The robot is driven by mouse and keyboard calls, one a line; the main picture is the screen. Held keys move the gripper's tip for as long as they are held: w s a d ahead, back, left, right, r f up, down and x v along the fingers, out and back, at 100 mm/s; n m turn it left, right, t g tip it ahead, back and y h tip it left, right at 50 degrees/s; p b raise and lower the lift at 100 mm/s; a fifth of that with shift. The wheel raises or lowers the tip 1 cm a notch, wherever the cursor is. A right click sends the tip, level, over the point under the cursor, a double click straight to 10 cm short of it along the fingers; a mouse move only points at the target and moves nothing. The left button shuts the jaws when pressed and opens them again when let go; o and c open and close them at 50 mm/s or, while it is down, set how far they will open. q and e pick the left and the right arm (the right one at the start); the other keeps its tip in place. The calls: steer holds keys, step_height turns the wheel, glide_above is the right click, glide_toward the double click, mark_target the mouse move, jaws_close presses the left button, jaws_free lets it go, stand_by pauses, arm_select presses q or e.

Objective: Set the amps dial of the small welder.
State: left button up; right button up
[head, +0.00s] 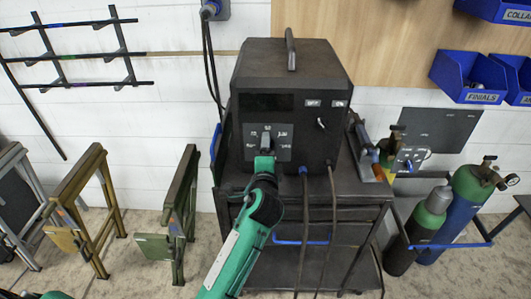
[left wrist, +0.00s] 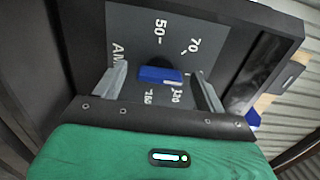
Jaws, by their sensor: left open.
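The small welder (head: 290,85) is a dark box with a top handle, standing on a black cart. Its grey dial panel (head: 283,133) is on the front and also shows in the left wrist view (left wrist: 205,40), with "50", "70" and part of "AM" readable. The blue dial knob (left wrist: 160,75) sits on this panel. My left gripper (head: 265,146) is at the panel. In the left wrist view its two grey fingers (left wrist: 157,79) are spread on either side of the knob, with gaps showing. The knob's pointer setting cannot be told.
A toggle switch (head: 321,123) is right of the dial. Cables hang from the welder's lower front before the cart (head: 345,212). Gas cylinders (head: 465,205) stand right, blue bins (head: 468,77) hang above them. Folding stands (head: 80,215) are at left, with open floor between.

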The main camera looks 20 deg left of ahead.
arm_select(q)
steer(key=shift+s, duration=0.1)
steer(key=b+v, duration=0.3)
steer(key=v, duration=1)
steer(key=shift+s, duration=0.3)
steer(key=shift+d, duration=0.1)
